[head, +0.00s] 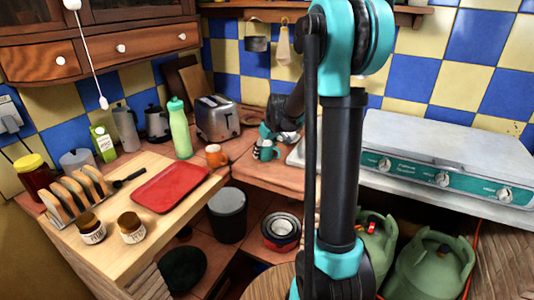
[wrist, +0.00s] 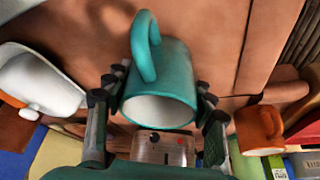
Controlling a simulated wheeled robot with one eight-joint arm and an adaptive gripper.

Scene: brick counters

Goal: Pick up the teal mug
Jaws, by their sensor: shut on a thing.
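The teal mug (wrist: 172,75) is between the two fingers of my gripper (wrist: 162,88) in the wrist view. Its handle arches toward the top of that picture and its pale inside faces the camera. My gripper is shut on the mug's body, with a finger on each side. In the head view the mug (head: 267,152) is small, at the brick counter beside the toaster, with my gripper (head: 266,140) at it. I cannot tell whether the mug touches the counter.
An orange mug (head: 216,155) stands just left, below the toaster (head: 217,118). A green bottle (head: 180,130) and a red tray (head: 170,188) are farther left. A white vessel (wrist: 40,82) is close by in the wrist view. The stove (head: 440,150) stands right.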

